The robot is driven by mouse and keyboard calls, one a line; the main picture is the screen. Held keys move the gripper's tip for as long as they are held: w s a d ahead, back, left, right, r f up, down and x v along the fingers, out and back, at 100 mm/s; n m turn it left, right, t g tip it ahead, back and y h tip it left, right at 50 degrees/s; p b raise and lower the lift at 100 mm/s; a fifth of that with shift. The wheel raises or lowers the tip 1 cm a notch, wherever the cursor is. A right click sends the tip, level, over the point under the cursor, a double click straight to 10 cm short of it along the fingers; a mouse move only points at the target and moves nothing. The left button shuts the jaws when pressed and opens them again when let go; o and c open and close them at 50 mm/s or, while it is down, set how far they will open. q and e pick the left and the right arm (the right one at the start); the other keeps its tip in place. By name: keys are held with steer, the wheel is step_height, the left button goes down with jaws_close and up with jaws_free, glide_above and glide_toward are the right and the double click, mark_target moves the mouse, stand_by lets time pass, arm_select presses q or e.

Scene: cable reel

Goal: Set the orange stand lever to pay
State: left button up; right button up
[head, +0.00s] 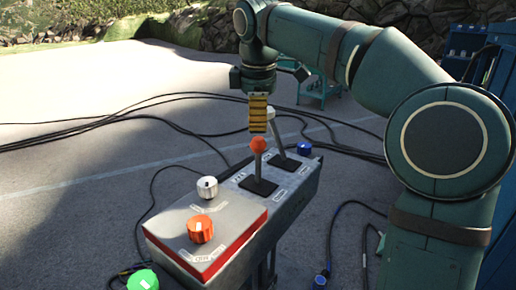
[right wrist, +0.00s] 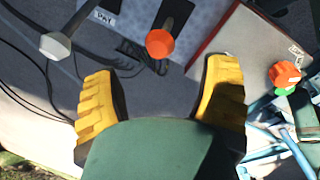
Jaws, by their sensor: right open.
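The orange stand lever (head: 257,145) has a round orange knob on a dark shaft and rises from a dark slot plate on the grey control box (head: 230,215). In the right wrist view its orange knob (right wrist: 159,43) lies ahead of the gap between my fingers. My right gripper (head: 258,128) points down just above and behind the knob in the head view. Its yellow ribbed fingers (right wrist: 160,88) are apart, with nothing between them. A label (right wrist: 103,15) that seems to read "PAY" is partly cut off in the right wrist view. My left gripper is out of view.
A white-knobbed lever (head: 272,114) stands close beside the orange one; it also shows in the right wrist view (right wrist: 55,46). A blue knob (head: 304,148), a white dial (head: 207,187), an orange dial (head: 200,229) and a green knob (head: 142,281) are nearby. Cables cross the ground.

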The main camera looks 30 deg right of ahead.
mark_target(259, 138)
steer(key=f, duration=0.2)
steer(key=w+f+b, duration=0.1)
steer(key=f, duration=0.2)
steer(key=d+f, duration=0.1)
steer(key=f, duration=0.2)
steer(key=shift+w+b, duration=0.15)
steer(key=shift+b, duration=0.2)
steer(key=shift+r, duration=0.1)
